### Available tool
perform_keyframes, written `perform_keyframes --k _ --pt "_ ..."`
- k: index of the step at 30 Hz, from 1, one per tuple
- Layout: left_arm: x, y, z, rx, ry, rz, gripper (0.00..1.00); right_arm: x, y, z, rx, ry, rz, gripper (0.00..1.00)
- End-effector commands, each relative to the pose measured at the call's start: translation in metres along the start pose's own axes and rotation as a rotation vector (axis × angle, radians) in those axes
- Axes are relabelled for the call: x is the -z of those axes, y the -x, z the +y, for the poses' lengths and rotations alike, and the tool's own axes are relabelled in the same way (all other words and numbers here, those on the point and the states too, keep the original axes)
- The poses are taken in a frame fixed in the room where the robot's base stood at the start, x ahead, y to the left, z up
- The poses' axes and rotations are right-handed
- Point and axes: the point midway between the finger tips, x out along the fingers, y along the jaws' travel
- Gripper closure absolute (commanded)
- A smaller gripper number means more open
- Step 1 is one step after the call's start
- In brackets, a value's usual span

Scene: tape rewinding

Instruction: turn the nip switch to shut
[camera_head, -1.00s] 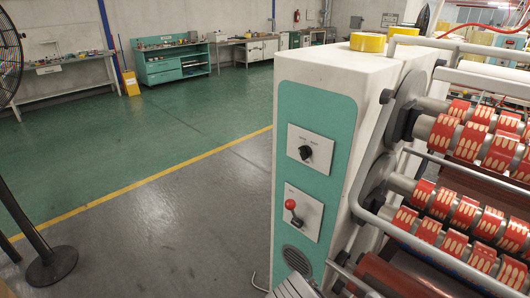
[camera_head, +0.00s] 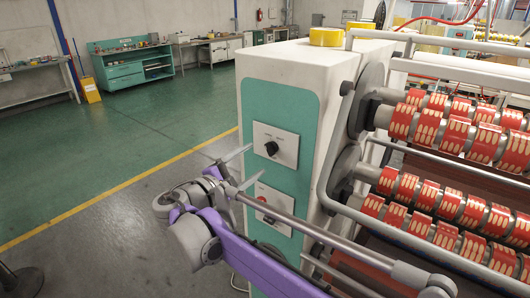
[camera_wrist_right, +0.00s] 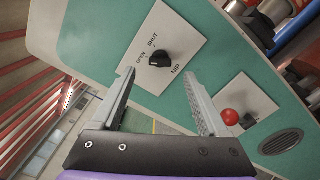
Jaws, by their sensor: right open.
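The nip switch is a black knob (camera_head: 271,148) on a white plate on the machine's teal front panel. In the right wrist view the knob (camera_wrist_right: 159,58) sits by the labels OPEN, SHUT and NIP; I cannot tell surely which mark it points at. My right gripper (camera_head: 262,160) is open and empty in front of the panel. In the right wrist view its fingers (camera_wrist_right: 160,78) stand on either side of the knob's lower side, apart from it. My left gripper is not in view.
Rollers with red bands (camera_head: 455,135) and metal rails are to the right. The floor at left is open.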

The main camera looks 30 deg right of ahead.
Motion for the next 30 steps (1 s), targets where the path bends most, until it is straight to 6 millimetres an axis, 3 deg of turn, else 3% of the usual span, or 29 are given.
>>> perform_keyframes --k 3,9,21,23,30 --pt "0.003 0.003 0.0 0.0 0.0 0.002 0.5 -0.002 -0.025 0.0 0.002 -0.001 -0.004 0.22" --pt "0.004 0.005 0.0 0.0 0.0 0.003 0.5 -0.001 -0.051 0.0 0.002 -0.001 -0.002 0.22" --pt "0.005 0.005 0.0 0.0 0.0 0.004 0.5 0.0 -0.06 -0.001 0.001 -0.001 0.001 0.22" --pt "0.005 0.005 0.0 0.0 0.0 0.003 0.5 0.0 -0.06 -0.001 0.001 -0.001 0.001 0.3" --pt "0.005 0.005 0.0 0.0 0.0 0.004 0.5 0.0 -0.06 0.0 0.001 -0.001 0.001 0.73"
